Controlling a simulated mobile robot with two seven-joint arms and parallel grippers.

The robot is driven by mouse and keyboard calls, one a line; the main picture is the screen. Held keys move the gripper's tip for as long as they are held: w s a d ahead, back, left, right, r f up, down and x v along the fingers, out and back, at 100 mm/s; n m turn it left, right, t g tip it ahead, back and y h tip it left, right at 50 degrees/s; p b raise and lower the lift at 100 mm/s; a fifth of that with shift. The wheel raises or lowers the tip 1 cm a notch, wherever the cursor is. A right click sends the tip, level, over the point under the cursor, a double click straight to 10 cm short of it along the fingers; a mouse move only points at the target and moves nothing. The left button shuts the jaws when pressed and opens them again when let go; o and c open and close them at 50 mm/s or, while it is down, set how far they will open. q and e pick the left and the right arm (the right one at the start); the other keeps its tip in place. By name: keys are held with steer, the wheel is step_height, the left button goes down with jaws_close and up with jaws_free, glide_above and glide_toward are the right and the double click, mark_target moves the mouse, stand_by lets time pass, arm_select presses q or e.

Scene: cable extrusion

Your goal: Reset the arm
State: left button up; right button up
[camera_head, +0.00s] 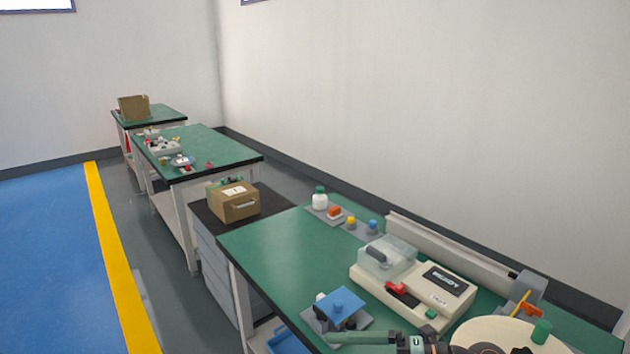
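Part of one of my arms (480,348) shows at the bottom edge, low over the near green-topped bench (290,255); it seems to be the right one. Most of this arm is cut off by the frame. My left gripper is not in view.
A cardboard box (234,202) sits beyond. Further benches (205,150) recede left. The blue floor (45,260) is clear.

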steer(key=d+f+m+t+h, duration=0.45)
steer(key=m+t, duration=0.25)
steer(key=m, duration=0.3)
steer(key=d+f+m+t+h, duration=0.3)
steer(key=f+m+t, duration=0.25)
steer(key=m, duration=0.45)
steer(key=s+d+f+m+g+h, duration=0.2)
steer(key=s+f+m+g+h, duration=0.1)
steer(key=s+f, duration=0.5)
steer(key=s+d+f+m+g+h, duration=0.2)
steer(key=s+f+m+g+h, duration=0.1)
steer(key=s+f, duration=0.4)
step_height(320, 180, down, 2)
steer(key=shift+s+f+m+b, duration=0.15)
steer(key=shift+s+m+b, duration=0.25)
steer(key=shift+m, duration=0.5)
